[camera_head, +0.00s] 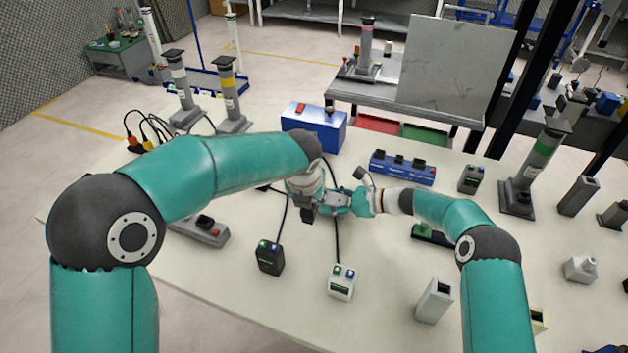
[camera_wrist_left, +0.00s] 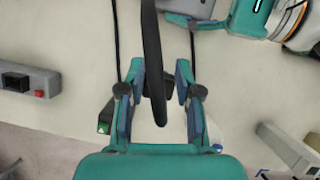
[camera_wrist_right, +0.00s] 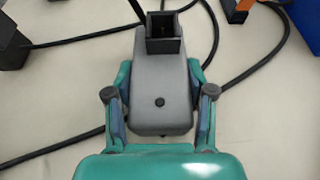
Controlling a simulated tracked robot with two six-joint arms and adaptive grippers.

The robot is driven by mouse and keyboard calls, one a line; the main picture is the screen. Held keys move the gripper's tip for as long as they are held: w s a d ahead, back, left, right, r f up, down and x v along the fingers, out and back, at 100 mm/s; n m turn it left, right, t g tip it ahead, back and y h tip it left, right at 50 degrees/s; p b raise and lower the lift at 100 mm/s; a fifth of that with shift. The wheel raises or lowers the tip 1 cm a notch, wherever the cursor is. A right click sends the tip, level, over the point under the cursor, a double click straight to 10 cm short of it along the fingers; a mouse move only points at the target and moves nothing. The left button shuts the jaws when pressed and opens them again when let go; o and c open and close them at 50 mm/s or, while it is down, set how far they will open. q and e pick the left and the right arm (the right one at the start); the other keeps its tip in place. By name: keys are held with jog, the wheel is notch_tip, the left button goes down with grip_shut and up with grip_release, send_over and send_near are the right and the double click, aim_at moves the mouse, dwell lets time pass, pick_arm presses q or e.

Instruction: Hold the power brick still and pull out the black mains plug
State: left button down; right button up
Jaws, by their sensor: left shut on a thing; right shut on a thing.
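The power brick (camera_wrist_right: 161,95) is a grey block with a black open-looking socket (camera_wrist_right: 164,44) at its far end. My right gripper (camera_wrist_right: 160,110) is shut on its sides. In the head view the brick is mostly hidden by my arms. My left gripper (camera_wrist_left: 158,80) is shut on a dark piece that looks like the black mains plug (camera_wrist_left: 155,88), partly hidden by a black cable (camera_wrist_left: 152,50) hanging in front. The socket appears empty, with the plug apart from it. In the head view my left gripper (camera_head: 310,212) is left of my right gripper (camera_head: 348,200).
A black box (camera_head: 270,258) and a white box (camera_head: 341,283), each with a cable, stand in front. A grey strip (camera_head: 200,231) lies left, a blue strip (camera_head: 402,168) behind right, and a blue case (camera_head: 314,128) behind. Loose cables cross the table.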

pick_arm(q)
jog(key=shift+s+a, duration=0.15)
jog(key=shift+s, duration=1.25)
jog(key=shift+s+a, duration=0.15)
jog(key=shift+s, duration=1.2)
pick_arm(e)
jog(key=o, duration=1.4)
jog(key=v, duration=1.2)
